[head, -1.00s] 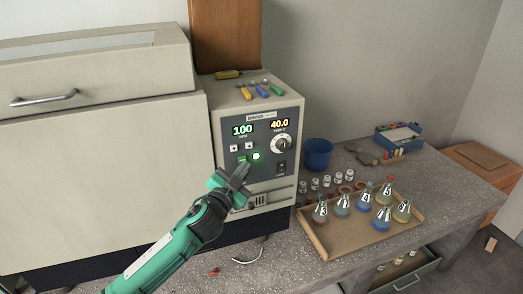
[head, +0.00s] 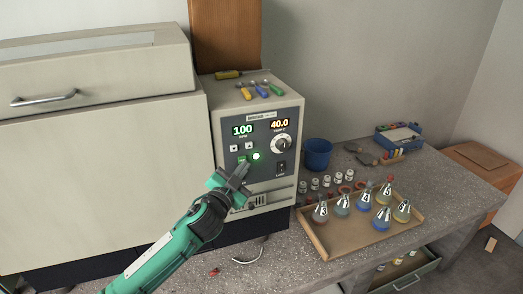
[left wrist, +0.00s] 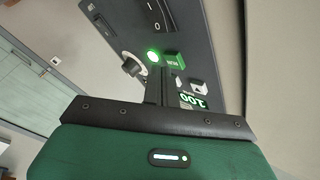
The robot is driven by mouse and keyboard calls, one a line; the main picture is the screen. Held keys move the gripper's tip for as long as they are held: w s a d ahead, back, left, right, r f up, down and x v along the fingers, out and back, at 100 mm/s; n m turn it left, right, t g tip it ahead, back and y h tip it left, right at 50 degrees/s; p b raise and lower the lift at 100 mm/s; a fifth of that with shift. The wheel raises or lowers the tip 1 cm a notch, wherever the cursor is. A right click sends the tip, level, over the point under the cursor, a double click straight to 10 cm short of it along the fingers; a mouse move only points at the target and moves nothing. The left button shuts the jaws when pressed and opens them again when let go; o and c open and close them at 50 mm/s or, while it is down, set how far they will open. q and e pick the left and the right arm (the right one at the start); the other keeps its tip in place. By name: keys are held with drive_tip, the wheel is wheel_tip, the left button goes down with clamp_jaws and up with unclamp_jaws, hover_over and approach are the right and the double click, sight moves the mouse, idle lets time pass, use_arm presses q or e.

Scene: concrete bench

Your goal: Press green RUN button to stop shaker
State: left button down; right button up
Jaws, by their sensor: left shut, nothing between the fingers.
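The shaker's control panel (head: 262,150) shows a lit green "100" RPM display (head: 243,130) and an orange "40.0" temperature display (head: 279,124). The green RUN button (head: 241,159) sits below the arrow keys, with a glowing green lamp (head: 256,156) to its right. In the left wrist view the RUN button (left wrist: 174,61) is beside the lit lamp (left wrist: 153,55). My left gripper (head: 243,168) is shut and empty, its tips just below the button in the head view. I cannot tell whether they touch the panel. My right gripper is out of view.
A temperature knob (head: 281,144) and a black power switch (head: 281,168) are on the same panel. To the right, a tray (head: 325,249) holds several flasks, with small vials and a blue cup (head: 317,153) behind.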

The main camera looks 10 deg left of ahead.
use_arm(q)
drive_tip(key=shift+w+a, duration=0.2)
drive_tip(key=shift+w, duration=0.1)
idle(0.4)
drive_tip(key=shift+s, duration=0.1)
drive_tip(key=shift+s+d, duration=0.25)
drive_tip(key=shift+s, duration=0.05)
drive_tip(key=s+d, duration=0.3)
drive_tip(key=s, duration=0.2)
drive_tip(key=shift+d+p, duration=0.2)
drive_tip(key=shift+p, duration=0.15)
idle(0.3)
idle(0.3)
